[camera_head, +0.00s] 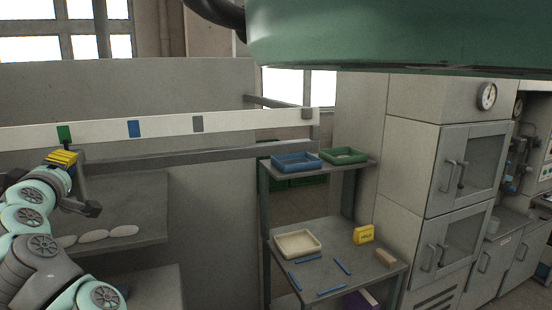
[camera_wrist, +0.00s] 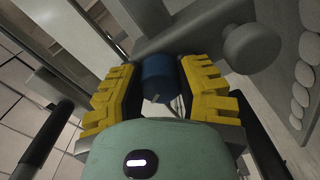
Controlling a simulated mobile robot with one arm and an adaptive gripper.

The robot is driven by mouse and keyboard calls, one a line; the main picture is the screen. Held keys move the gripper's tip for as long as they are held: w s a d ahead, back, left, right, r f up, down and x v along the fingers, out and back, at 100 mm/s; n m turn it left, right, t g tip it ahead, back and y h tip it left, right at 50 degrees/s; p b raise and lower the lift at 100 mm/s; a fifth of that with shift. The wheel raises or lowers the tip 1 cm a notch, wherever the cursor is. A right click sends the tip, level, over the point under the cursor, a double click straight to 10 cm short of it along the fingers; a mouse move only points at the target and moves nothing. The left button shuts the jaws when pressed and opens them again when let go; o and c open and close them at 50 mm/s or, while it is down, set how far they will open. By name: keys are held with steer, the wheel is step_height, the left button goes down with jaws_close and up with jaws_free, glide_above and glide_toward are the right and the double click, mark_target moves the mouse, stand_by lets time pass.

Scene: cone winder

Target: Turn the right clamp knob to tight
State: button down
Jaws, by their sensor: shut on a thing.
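In the wrist view, my gripper (camera_wrist: 158,92) has its yellow ribbed fingers on both sides of a dark blue cylinder (camera_wrist: 157,72), which looks like a knob. The gripper is shut on it. A short pale line shows at the cylinder's near end. I cannot tell for certain that it is the right clamp knob, or how far it is turned. In the head view, my gripper (camera_head: 62,158) is at the far left, just below the white rail (camera_head: 98,132); the blue cylinder is hidden there.
A grey round knob (camera_wrist: 252,48) stands close to the right finger. The rail carries green (camera_head: 64,133), blue (camera_head: 134,129) and grey (camera_head: 198,124) tabs. Pale oval pieces (camera_head: 94,236) lie on a grey shelf below. A shelf rack (camera_head: 330,235) holds trays at the right.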

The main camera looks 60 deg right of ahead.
steer(key=shift+d+f+n, duration=0.1)
steer(key=shift+f+n, duration=0.1)
steer(key=shift+n, duration=0.8)
steer(key=c, duration=0.5)
jaws_free()
steer(key=shift+r, duration=0.15)
steer(key=shift+c, duration=0.2)
steer(key=shift+p, duration=0.3)
